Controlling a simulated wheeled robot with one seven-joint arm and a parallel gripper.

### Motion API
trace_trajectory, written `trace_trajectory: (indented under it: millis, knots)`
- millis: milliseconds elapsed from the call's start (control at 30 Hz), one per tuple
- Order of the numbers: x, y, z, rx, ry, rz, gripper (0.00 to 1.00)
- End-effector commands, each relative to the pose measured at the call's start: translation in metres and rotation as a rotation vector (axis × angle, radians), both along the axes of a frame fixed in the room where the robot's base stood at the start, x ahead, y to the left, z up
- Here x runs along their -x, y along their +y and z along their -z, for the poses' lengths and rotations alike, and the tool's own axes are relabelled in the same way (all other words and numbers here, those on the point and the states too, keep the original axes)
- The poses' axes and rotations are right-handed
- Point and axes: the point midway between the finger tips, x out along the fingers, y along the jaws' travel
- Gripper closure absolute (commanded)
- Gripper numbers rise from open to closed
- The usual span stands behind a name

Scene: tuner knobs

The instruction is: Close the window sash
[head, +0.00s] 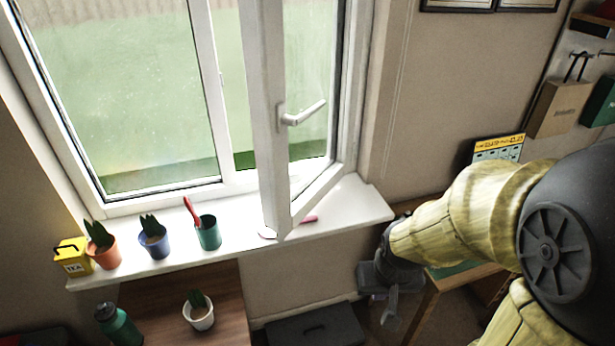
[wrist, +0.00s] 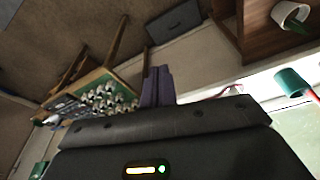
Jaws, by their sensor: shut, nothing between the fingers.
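The window sash (head: 262,110) is white-framed and stands swung open into the room, its lower corner above the sill. Its handle (head: 303,114) sticks out to the right, partway up the free edge stile. The window frame (head: 205,90) is behind it, with a glazed pane to the left. My gripper (head: 388,303) is low and to the right of the sash, below the sill's right end, apart from both. In the wrist view my gripper's fingers (wrist: 157,86) are together with nothing between them. The sash is not clearly visible in the wrist view.
On the white sill (head: 345,212) stand a yellow tea tin (head: 73,258), two potted plants, a green cup (head: 209,233) and a pink-handled item (head: 307,220) near the sash. A bottle (head: 118,325) and white pot (head: 199,315) stand below. A box (head: 318,328) is on the floor.

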Motion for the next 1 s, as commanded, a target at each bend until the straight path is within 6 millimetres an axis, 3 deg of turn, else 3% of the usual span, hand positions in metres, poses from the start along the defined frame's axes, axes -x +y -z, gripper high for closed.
trace_trajectory:
  millis: [433, 567, 667, 800, 1000]
  knots:
    - [0.000, 0.000, 0.000, 0.000, -0.001, 0.000, 1.00]
    - [-0.012, -0.004, 0.001, 0.008, -0.031, 0.019, 1.00]
    - [-0.036, -0.013, 0.004, 0.014, -0.094, 0.059, 1.00]
    - [-0.090, -0.020, 0.010, -0.034, -0.245, 0.122, 1.00]
    - [-0.163, -0.005, 0.017, -0.294, -0.448, 0.193, 1.00]
